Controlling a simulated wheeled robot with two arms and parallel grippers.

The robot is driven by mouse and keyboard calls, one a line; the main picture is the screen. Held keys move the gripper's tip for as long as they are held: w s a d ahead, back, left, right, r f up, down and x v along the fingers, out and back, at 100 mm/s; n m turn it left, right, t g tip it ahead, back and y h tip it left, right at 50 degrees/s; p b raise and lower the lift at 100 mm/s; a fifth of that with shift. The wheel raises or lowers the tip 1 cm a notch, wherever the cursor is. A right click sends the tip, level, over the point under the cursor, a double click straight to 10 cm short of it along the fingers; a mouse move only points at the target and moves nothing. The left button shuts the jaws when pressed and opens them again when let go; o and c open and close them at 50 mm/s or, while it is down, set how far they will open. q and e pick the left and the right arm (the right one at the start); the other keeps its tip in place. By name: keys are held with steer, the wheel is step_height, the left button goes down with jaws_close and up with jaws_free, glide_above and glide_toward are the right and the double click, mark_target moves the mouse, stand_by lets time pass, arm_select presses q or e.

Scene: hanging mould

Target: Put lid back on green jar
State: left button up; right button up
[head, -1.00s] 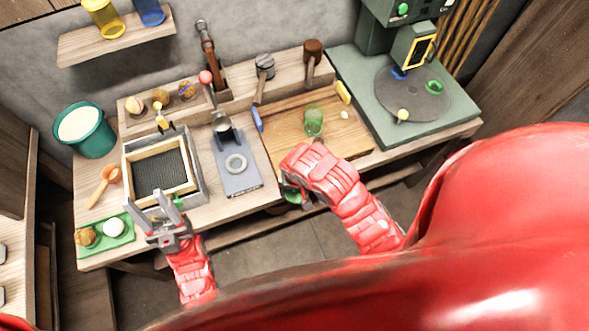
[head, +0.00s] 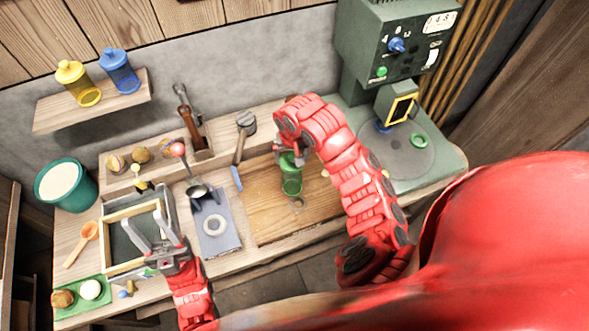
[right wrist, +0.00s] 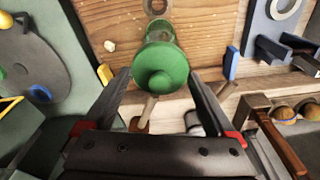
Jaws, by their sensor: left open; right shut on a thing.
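The green jar (head: 291,184) is see-through and stands upright on the wooden board at the middle of the bench. Its green lid (head: 288,158) is at the jar's mouth, and it also shows in the right wrist view (right wrist: 160,68) with its round knob facing the camera. My right gripper (right wrist: 160,80) is shut on the lid, one finger on each side. I cannot tell whether the lid touches the jar's rim. My left gripper (head: 150,226) is open and empty above the framed screen at the left.
The wooden board (head: 262,222) has free room around the jar. A blue block (head: 236,179) stands at its left edge. A green machine with a round plate (head: 408,160) is at the right. Yellow (head: 78,82) and blue (head: 119,70) lidded jars stand on the shelf.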

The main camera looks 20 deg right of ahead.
steer(key=shift+w, duration=0.1)
steer(key=shift+s+f+b, duration=0.2)
steer(key=shift+f+b, duration=0.5)
steer(key=shift+f, duration=0.2)
step_height(320, 180, down, 3)
steer(key=shift+w+r+b, duration=0.1)
steer(key=shift+b, duration=0.85)
steer(key=shift+f+b, duration=0.45)
steer(key=shift+f, duration=0.4)
steer(key=shift+f, duration=0.1)
steer(key=o, duration=1)
